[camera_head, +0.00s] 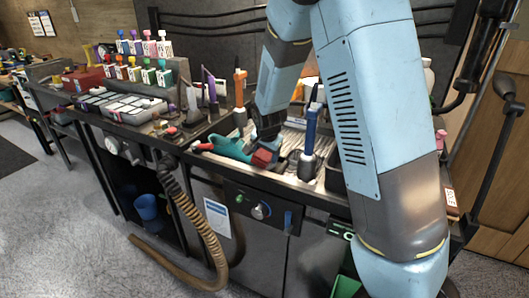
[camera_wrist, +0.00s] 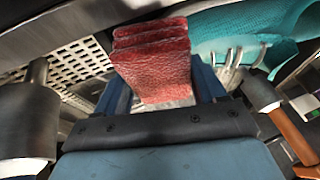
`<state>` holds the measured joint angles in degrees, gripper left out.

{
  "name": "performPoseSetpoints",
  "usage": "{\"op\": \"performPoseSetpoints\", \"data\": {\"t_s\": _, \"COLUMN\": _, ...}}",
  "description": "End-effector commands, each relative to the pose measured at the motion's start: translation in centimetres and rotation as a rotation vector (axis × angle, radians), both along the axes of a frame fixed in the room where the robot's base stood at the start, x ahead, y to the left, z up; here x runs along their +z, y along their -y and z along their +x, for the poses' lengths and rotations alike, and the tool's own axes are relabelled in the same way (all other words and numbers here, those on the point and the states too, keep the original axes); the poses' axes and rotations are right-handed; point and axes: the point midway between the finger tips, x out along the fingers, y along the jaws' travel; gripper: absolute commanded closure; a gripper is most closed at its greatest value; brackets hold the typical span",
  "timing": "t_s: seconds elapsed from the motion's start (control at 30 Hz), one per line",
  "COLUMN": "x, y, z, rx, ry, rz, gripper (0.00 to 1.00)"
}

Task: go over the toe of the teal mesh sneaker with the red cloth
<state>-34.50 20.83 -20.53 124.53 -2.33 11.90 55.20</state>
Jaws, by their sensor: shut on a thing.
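The teal mesh sneaker (camera_head: 230,148) lies in the work tray on the bench in the head view, with a red and white part at its left end. In the wrist view its teal mesh (camera_wrist: 250,28) and pale laces (camera_wrist: 246,58) show at the upper right. My gripper (camera_head: 266,143) is shut on the folded red cloth (camera_head: 262,158), just at the right end of the sneaker. In the wrist view the cloth (camera_wrist: 152,58) stands out in layers between my fingers. Whether the cloth touches the sneaker I cannot tell.
An orange-handled tool (camera_head: 239,92) stands behind the sneaker, and a blue-handled one (camera_head: 310,130) stands close right of my gripper. A metal cylinder (camera_wrist: 28,125) and a perforated plate (camera_wrist: 75,68) show left in the wrist view. Several colored bottles (camera_head: 145,72) stand at the left.

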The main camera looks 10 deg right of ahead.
Motion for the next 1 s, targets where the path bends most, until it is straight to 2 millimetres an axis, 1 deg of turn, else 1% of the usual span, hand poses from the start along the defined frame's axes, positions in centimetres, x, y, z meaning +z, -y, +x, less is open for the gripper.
{"op": "performPoseSetpoints", "data": {"t_s": 0.17, "x": 0.0, "y": 0.0, "z": 0.0, "rx": 0.0, "ry": 0.0, "rz": 0.0, "gripper": 0.54}}
{"op": "performPoseSetpoints", "data": {"t_s": 0.27, "x": 0.5, "y": 0.1, "z": 0.0, "rx": 0.0, "ry": 0.001, "rz": 0.0, "gripper": 0.54}}
{"op": "performPoseSetpoints", "data": {"t_s": 0.8, "x": 4.7, "y": 1.1, "z": -0.5, "rx": -0.001, "ry": 0.001, "rz": 0.001, "gripper": 0.54}}
{"op": "performPoseSetpoints", "data": {"t_s": 1.0, "x": 5.7, "y": 1.3, "z": -0.7, "rx": 0.0, "ry": 0.0, "rz": 0.0, "gripper": 0.54}}
